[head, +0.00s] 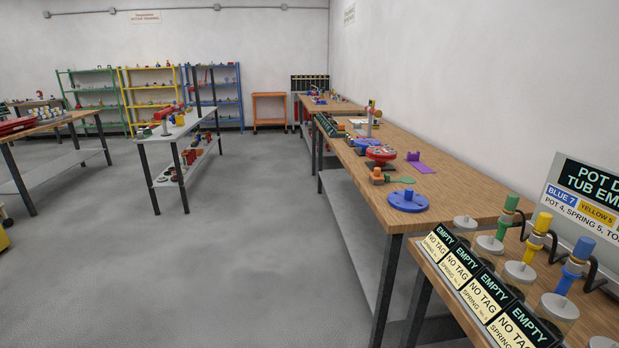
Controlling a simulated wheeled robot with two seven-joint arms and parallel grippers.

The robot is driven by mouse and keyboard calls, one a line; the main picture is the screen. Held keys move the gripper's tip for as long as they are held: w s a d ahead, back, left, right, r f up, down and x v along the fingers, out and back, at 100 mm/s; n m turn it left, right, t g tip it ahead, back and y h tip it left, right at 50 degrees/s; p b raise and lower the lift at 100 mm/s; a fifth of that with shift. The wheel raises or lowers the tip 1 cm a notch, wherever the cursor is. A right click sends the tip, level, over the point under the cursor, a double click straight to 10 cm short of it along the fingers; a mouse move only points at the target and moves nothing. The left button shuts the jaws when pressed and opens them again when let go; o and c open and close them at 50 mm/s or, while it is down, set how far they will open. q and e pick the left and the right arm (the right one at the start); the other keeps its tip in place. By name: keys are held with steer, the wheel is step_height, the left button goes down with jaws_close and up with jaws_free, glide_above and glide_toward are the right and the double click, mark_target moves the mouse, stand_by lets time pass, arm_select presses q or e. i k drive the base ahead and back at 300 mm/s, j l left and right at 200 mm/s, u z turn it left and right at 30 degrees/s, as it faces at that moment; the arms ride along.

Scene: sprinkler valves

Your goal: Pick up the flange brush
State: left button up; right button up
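I cannot tell for sure which item is the flange brush. On the long wooden bench (455,188) along the right wall, a small orange block (377,177) sits beside a flat green piece (404,180). A blue flanged disc with a raised centre (408,201) lies in front of them. A red round part (381,154) and a flat purple piece (420,164) lie behind. These items are too small to make out in detail. Neither of my grippers is in view.
A nearer bench at lower right carries green (507,214), yellow (538,236) and blue (574,262) upright parts, and EMPTY tags (523,325). A grey table (165,135) stands left of centre. Coloured shelves (153,92) line the back wall. The grey floor (240,260) between is clear.

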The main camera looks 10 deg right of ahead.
mark_target(377, 178)
steer(key=i+z, duration=0.1)
steer(key=i, duration=0.65)
steer(key=i+j+z, duration=0.15)
steer(key=i, duration=0.6)
